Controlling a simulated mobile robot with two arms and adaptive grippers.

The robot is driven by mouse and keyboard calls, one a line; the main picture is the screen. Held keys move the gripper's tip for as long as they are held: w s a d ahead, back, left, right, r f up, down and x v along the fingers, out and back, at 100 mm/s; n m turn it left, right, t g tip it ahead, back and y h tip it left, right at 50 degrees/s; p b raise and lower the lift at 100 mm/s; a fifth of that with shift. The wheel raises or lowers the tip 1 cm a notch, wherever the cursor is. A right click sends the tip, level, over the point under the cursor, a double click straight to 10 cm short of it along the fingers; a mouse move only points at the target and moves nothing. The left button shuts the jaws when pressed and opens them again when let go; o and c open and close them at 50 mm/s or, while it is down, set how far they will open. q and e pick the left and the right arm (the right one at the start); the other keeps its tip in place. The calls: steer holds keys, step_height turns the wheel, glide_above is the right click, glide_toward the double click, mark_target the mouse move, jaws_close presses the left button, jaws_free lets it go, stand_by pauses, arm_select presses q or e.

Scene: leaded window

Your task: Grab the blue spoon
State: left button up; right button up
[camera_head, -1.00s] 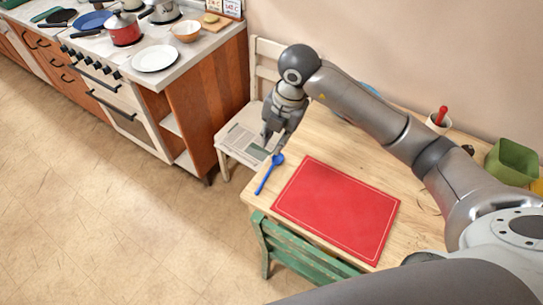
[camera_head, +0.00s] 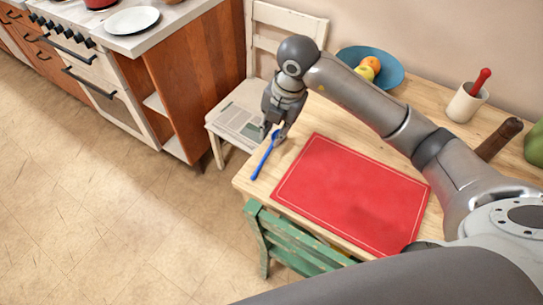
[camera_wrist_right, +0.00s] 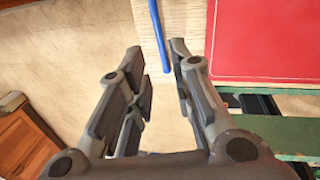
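The blue spoon (camera_head: 264,159) lies on the wooden table (camera_head: 243,179) near its left edge, beside the red mat (camera_head: 352,195). My right gripper (camera_head: 276,133) is over the bowl end of the spoon in the head view. In the right wrist view the gripper (camera_wrist_right: 153,62) is open, with a wide gap between its fingers. The spoon's handle (camera_wrist_right: 158,35) shows beyond that gap, and nothing is held. The spoon's bowl is partly hidden by the fingers in the head view. My left gripper is not in view.
A white chair (camera_head: 237,98) with a printed sheet stands behind the table's left edge. A green chair (camera_head: 290,248) stands at the front. A blue bowl with fruit (camera_head: 391,76) and a white cup (camera_head: 463,107) stand at the back of the table.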

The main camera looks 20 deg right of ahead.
glide_above(265, 157)
steer(key=s+d, duration=0.1)
step_height(265, 157, down, 6)
steer(key=shift+d+f, duration=0.1)
steer(key=shift+w+a+f+p, duration=0.1)
steer(key=shift+a+f+p, duration=0.1)
steer(key=shift+f, duration=0.7)
steer(key=shift+w+a+f+p, duration=0.1)
steer(key=shift+w+a+f, duration=0.05)
steer(key=shift+f, duration=0.75)
steer(key=shift+w+a+f+p, duration=0.1)
steer(key=shift+a+f+p, duration=0.1)
steer(key=shift+f, duration=0.7)
steer(key=shift+c, duration=0.3)
jaws_close()
